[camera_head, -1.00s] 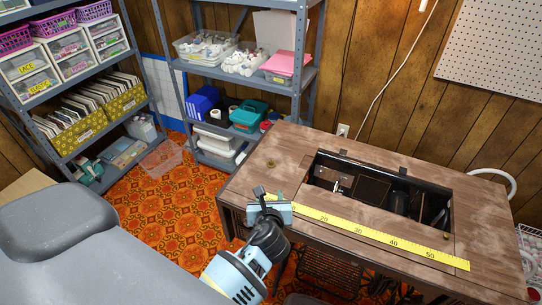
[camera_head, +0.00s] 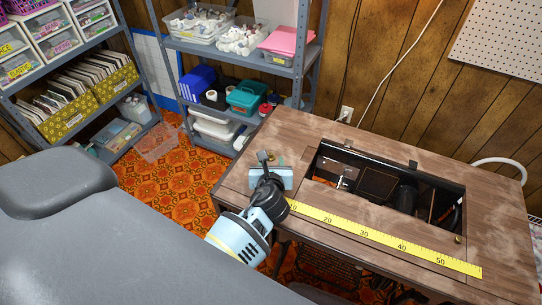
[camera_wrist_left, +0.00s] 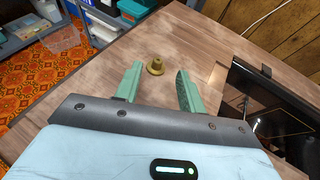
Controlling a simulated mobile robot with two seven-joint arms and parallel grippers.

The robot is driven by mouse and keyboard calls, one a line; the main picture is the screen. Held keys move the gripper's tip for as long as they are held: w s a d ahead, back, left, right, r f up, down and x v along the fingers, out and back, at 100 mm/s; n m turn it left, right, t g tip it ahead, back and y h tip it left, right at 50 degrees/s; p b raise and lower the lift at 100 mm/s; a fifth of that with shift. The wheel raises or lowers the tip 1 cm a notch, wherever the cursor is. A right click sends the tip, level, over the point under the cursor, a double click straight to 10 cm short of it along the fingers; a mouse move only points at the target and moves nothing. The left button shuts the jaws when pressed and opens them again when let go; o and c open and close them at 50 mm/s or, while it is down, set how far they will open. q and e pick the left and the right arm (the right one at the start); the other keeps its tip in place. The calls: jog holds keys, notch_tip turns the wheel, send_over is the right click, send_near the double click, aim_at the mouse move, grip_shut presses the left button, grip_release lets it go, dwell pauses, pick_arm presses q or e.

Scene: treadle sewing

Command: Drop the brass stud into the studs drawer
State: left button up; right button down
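I cannot make out a studs drawer. My right gripper is not in view.
A yellow measuring tape (camera_head: 380,237) lies along the table front. Behind it is an open machine well (camera_head: 398,190). Shelves at the left hold labelled drawer units (camera_head: 65,40); the middle shelf holds bins, including a teal one (camera_head: 247,97). A small brass piece (camera_head: 457,239) sits at the well's right corner.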

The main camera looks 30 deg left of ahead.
aim_at(270, 155)
pick_arm(q)
jog(key=x, duration=0.2)
jog(key=b+x, duration=0.1)
jog(key=x, duration=0.2)
jog(key=shift+s+a+f, duration=0.1)
jog(key=shift+s+f, duration=0.1)
jog(key=shift+s, duration=0.05)
jog(key=shift+w+a, duration=0.1)
jog(key=shift+w, duration=0.15)
jog(key=shift+c, duration=0.2)
jog(key=shift+s, duration=0.1)
grip_shut()
